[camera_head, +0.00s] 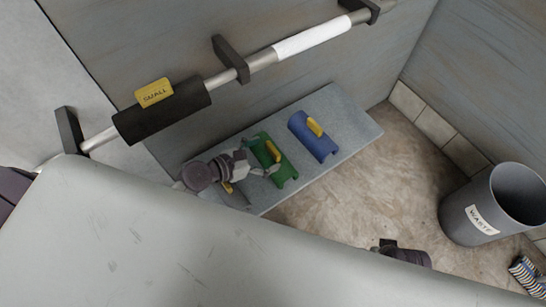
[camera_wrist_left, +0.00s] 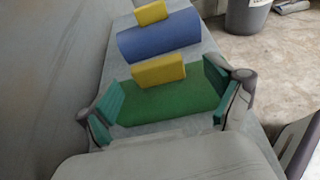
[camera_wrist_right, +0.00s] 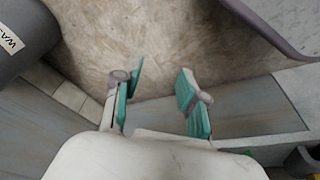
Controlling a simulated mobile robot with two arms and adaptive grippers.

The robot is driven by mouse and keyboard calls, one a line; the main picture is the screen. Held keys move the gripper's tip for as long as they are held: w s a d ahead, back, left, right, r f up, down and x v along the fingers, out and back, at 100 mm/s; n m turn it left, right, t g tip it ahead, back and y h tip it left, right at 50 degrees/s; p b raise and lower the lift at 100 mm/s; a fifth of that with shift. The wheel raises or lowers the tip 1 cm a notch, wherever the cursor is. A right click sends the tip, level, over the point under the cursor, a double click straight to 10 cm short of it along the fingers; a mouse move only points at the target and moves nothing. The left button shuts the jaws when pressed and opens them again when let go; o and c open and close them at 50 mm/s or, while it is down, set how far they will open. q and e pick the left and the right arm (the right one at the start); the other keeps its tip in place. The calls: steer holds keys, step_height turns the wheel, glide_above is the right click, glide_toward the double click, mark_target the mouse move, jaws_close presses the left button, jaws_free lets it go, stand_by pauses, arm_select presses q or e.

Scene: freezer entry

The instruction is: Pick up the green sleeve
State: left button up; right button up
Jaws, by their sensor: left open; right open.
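The green sleeve (camera_head: 284,172) lies on a grey shelf (camera_head: 348,120), with a yellow tab (camera_head: 272,150) on top. In the left wrist view the green sleeve (camera_wrist_left: 165,103) lies between the two teal finger pads of my left gripper (camera_wrist_left: 165,97), one pad near each end. The gripper is open, and I cannot tell whether the pads touch the sleeve. In the head view my left gripper (camera_head: 262,161) is at the sleeve's left side and partly covers it. My right gripper (camera_wrist_right: 158,88) is open and empty above the floor.
A blue sleeve (camera_head: 313,137) with a yellow tab lies beside the green one. Another grey sleeve is partly hidden by my left arm. A rail (camera_head: 260,60) with a black sleeve (camera_head: 162,110) and a white sleeve (camera_head: 311,37) runs above. A waste bin (camera_head: 474,208) stands right.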

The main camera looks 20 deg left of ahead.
mark_target(271, 150)
arm_select(q)
steer(key=x, duration=0.3)
steer(key=shift+w+f, duration=0.15)
steer(key=shift+w, duration=0.1)
arm_select(e)
step_height(271, 150, up, 3)
steer(key=shift+f, duration=0.1)
arm_select(q)
steer(key=shift+c, duration=0.2)
steer(key=c, duration=1.2)
steer(key=shift+r, duration=0.2)
arm_select(e)
steer(key=shift+w, duration=0.1)
